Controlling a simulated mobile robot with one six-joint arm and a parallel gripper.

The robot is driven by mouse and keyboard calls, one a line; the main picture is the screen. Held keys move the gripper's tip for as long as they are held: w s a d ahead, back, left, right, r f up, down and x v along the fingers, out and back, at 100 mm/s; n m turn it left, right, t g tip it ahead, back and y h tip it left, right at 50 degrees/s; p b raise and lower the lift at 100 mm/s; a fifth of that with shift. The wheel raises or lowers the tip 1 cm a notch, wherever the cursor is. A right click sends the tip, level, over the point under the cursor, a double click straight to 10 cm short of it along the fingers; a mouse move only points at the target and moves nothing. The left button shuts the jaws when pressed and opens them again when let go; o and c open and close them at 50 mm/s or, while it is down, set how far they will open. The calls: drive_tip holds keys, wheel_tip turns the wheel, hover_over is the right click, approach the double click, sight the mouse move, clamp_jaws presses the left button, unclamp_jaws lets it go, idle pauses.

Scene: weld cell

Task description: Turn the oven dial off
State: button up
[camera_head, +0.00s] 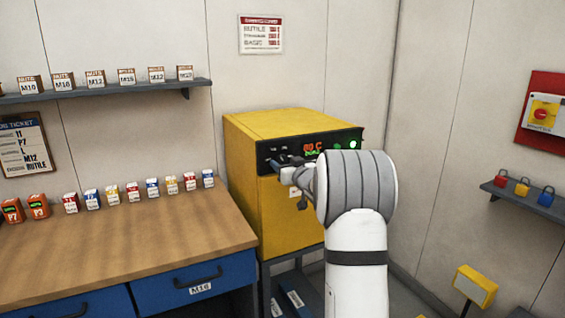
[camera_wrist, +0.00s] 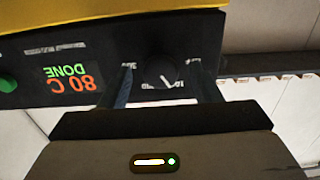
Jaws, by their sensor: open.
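The yellow oven (camera_head: 285,210) stands at the back with a black control panel (camera_head: 268,150) across its top front. The panel's display (camera_head: 312,148) is lit, and in the upside-down wrist view it reads 80 C and DONE (camera_wrist: 70,78). The round black dial (camera_wrist: 158,70) has a white pointer line, slanting down and right in that view, and printed marks around it. My gripper (camera_head: 285,165) is at the panel. In the wrist view my gripper (camera_wrist: 163,76) is open, its fingers on either side of the dial; contact cannot be told. My gripper and arm cover part of the panel in the head view.
A green button (camera_wrist: 6,83) shows on the panel. A wooden-topped workbench (camera_head: 130,240) with several small boxes stands left of the oven. A shelf (camera_head: 110,92) hangs above it. At right are a red panel with a yellow switch (camera_head: 543,112) and a shelf with padlocks (camera_head: 522,188).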

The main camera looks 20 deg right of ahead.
drive_tip(key=shift+w, duration=0.5)
drive_tip(key=shift+c, duration=0.3)
drive_tip(key=c, duration=0.9)
